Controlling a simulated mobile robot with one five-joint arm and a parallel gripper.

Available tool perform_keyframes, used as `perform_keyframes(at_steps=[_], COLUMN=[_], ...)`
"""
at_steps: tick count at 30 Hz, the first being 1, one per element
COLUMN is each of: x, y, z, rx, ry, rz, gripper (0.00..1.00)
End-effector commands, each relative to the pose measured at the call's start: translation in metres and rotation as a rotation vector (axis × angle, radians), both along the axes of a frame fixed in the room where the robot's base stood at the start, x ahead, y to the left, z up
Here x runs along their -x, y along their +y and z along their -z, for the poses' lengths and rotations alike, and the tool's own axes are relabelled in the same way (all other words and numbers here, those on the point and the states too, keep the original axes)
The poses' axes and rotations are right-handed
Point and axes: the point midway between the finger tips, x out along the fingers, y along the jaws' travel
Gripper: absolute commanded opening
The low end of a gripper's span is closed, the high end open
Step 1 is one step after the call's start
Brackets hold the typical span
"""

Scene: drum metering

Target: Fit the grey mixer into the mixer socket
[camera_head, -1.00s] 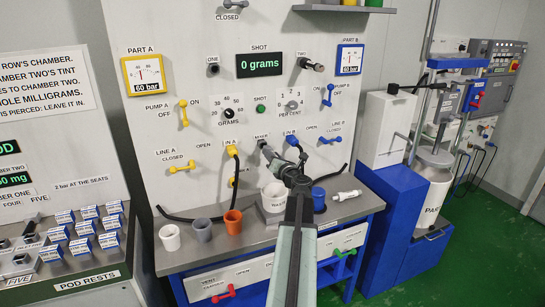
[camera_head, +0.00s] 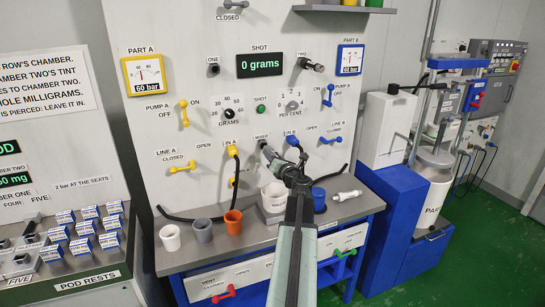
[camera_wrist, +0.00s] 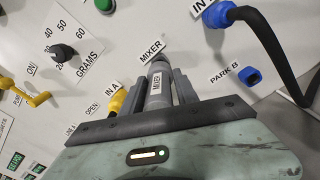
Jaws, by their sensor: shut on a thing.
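The grey mixer (camera_wrist: 157,82), marked MIXER, is between the two fingers of my gripper (camera_wrist: 160,90) in the wrist view. My gripper is shut on it. Its far end points at the panel just below the MIXER label (camera_wrist: 151,50). In the head view the mixer (camera_head: 272,155) runs from the panel under that label down to my gripper (camera_head: 290,169). The mixer socket is hidden behind the mixer's end. I cannot tell whether the mixer is seated in it or just in front of it.
The yellow IN A plug (camera_head: 233,151) sits left of the mixer and the blue IN B plug (camera_head: 291,140) right, both with black hoses. Cups (camera_head: 203,230) and a white fitting (camera_head: 346,196) stand or lie on the bench below. The blue PARK B port (camera_wrist: 250,75) is empty.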

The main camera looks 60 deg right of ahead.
Motion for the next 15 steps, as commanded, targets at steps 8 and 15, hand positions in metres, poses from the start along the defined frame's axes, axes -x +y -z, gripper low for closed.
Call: perform_keyframes(at_steps=[8, 15], x=[-0.0051, -0.0099], y=[-0.0037, -0.0074], z=[0.0, -0.0001], rx=[0.0, 0.0], ry=[0.0, 0.0], rz=[0.0, 0.0], gripper=[0.0, 0.0])
